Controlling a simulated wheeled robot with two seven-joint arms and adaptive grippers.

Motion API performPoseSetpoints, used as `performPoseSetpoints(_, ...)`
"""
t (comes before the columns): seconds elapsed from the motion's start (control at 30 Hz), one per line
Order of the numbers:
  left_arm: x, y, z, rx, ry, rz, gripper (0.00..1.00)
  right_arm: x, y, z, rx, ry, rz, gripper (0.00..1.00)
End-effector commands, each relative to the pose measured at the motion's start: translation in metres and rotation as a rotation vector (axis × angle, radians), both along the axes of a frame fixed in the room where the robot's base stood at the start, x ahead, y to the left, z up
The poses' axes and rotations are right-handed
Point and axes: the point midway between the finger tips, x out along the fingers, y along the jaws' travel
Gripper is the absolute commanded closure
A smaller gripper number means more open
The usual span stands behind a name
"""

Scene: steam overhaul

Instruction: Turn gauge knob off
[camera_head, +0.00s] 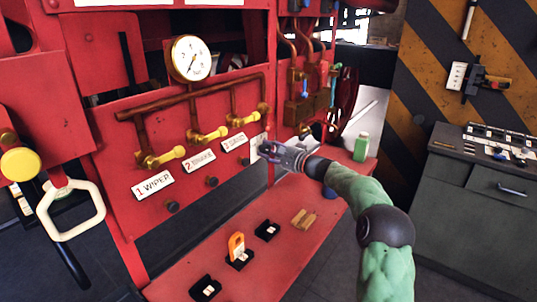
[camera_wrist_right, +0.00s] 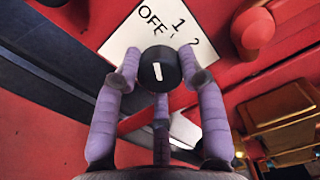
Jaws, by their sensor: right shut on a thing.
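The gauge knob (camera_wrist_right: 158,67) is a round black knob with a short white mark on its face. It sits on a white plate (camera_wrist_right: 125,38) printed OFF, 1 and 2, and the mark stands nearly upright in the right wrist view. I cannot tell for sure which label it points to. My right gripper (camera_wrist_right: 158,75) has its purple fingers shut around the knob. In the head view the right gripper (camera_head: 268,150) reaches the red panel beside the 3 label and hides the knob. The left gripper is not in view.
A round white gauge (camera_head: 190,58) stands above copper pipes with several yellow-handled valves (camera_head: 207,135). A red ledge (camera_head: 285,240) below carries an orange item (camera_head: 237,246), small black blocks and a green bottle (camera_head: 361,147). A dark cabinet (camera_head: 480,200) stands at the right.

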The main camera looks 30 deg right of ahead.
Motion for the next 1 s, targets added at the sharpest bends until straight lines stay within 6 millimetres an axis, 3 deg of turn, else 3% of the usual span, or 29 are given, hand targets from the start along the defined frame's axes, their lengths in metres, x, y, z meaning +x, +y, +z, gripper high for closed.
performPoseSetpoints(0.33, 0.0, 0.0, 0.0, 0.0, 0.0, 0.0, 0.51, 0.0, -0.003, -0.003, -0.001, 0.005, -0.006, 0.92)
performPoseSetpoints(0.37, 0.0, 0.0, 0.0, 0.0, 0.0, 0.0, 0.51, 0.0, -0.003, -0.003, 0.0, 0.005, -0.006, 0.54)
performPoseSetpoints(0.43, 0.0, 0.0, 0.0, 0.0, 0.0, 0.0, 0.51, 0.0, -0.002, -0.003, -0.001, 0.004, -0.006, 0.36)
performPoseSetpoints(0.8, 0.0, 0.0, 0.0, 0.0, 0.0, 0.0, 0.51, -0.002, -0.002, 0.0, 0.0, 0.0, -0.003, 0.36)
performPoseSetpoints(1.0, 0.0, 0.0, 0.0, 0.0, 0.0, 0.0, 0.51, -0.021, -0.011, 0.0, 0.001, 0.001, -0.005, 0.36)
